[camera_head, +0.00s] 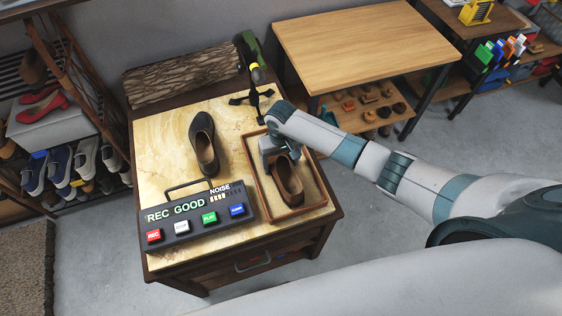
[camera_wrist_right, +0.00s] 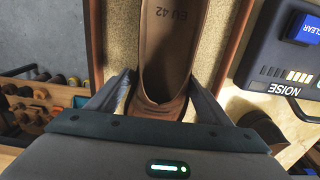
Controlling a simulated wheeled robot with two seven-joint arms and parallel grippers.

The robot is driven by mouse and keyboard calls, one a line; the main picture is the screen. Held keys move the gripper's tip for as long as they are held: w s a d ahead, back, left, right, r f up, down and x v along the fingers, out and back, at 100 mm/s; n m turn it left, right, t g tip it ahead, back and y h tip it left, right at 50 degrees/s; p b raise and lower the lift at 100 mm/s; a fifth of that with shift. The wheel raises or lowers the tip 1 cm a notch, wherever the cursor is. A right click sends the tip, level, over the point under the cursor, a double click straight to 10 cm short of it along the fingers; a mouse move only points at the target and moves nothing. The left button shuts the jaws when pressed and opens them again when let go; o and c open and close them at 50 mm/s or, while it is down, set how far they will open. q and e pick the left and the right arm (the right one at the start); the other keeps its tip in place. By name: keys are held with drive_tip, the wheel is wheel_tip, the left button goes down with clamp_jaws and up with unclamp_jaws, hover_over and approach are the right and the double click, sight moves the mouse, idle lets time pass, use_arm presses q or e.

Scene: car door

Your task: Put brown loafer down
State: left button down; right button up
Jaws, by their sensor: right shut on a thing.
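The brown loafer (camera_head: 289,185) is in or just above a wooden-rimmed tray (camera_head: 262,207) at the right of the marble-topped table. My right gripper (camera_head: 278,152) is shut on one end of the loafer, reaching down from above. In the right wrist view the loafer (camera_wrist_right: 172,45) lies between the two fingers, its insole marked "EU 42". I cannot tell whether its sole rests on the tray's tan lining. A dark shoe with a brown inside (camera_head: 204,142) stands on the marble, left of the tray. My left gripper is not in view.
A control box (camera_head: 195,215) with coloured buttons and a "REC GOOD" display sits left of the tray. A black stand with a green-and-yellow device (camera_head: 251,75) rises behind the tray. Shoe racks (camera_head: 70,150) stand at the left, a wooden table (camera_head: 365,45) behind.

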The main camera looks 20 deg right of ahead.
sight(281, 157)
drive_tip(key=shift+f, duration=0.1)
drive_tip(key=o, duration=1.4)
drive_tip(key=shift+c, duration=0.2)
wheel_tip(281, 157, up, 12)
drive_tip(key=shift+r+b, duration=0.15)
drive_tip(key=shift+b, duration=0.95)
